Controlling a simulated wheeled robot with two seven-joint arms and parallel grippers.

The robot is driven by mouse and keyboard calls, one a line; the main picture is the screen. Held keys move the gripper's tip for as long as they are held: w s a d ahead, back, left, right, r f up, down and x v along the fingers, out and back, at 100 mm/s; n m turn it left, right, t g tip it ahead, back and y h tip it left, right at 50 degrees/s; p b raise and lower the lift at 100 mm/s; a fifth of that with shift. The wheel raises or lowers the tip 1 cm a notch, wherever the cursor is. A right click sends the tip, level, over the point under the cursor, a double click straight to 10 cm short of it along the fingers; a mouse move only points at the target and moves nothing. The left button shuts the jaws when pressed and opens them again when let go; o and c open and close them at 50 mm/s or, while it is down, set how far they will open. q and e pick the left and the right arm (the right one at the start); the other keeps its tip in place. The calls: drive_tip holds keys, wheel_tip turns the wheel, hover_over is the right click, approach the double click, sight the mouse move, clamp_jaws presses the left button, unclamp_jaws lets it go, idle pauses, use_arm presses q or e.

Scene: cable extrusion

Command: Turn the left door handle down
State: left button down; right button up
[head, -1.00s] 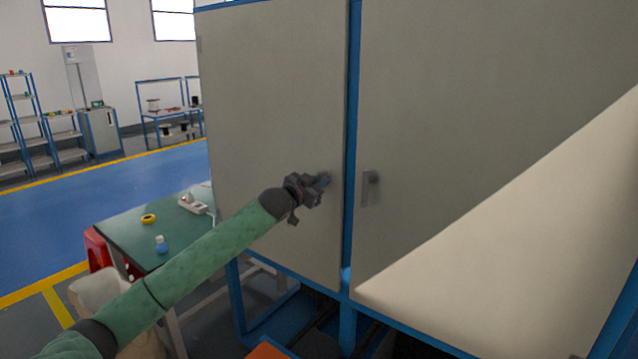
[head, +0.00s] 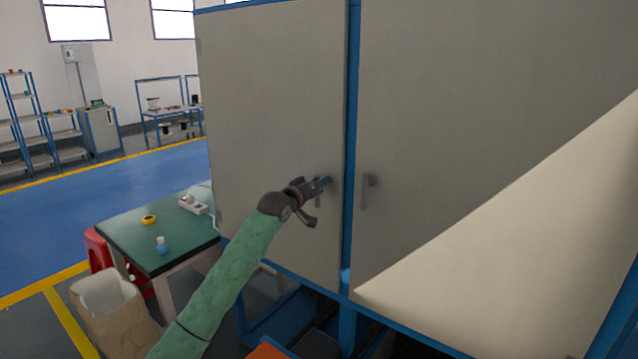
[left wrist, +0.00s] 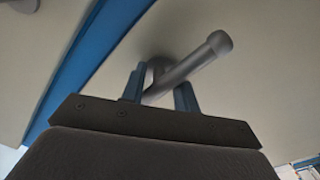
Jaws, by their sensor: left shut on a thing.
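The left cabinet door (head: 270,110) is a flat grey panel and looks closed. My left gripper (head: 323,184) is at its right edge, with its fingers around the left door handle. In the left wrist view the handle (left wrist: 195,64) is a grey round lever, slanting from its pivot up to its free end at the right. It passes between the two blue fingertips of my left gripper (left wrist: 160,92), which are shut on it. In the head view the gripper mostly hides the handle. My right gripper is not in view.
The right door (head: 440,110) has its own handle (head: 368,190), close to the right of my gripper across the blue frame post (head: 351,130). A green table (head: 150,230) with small items and a paper bag (head: 112,310) stand at the left. Blue floor beyond is clear.

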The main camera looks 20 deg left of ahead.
use_arm(q)
drive_tip(key=shift+n, duration=0.6)
drive_tip(key=shift+n+p, duration=0.3)
drive_tip(key=shift+n, duration=0.1)
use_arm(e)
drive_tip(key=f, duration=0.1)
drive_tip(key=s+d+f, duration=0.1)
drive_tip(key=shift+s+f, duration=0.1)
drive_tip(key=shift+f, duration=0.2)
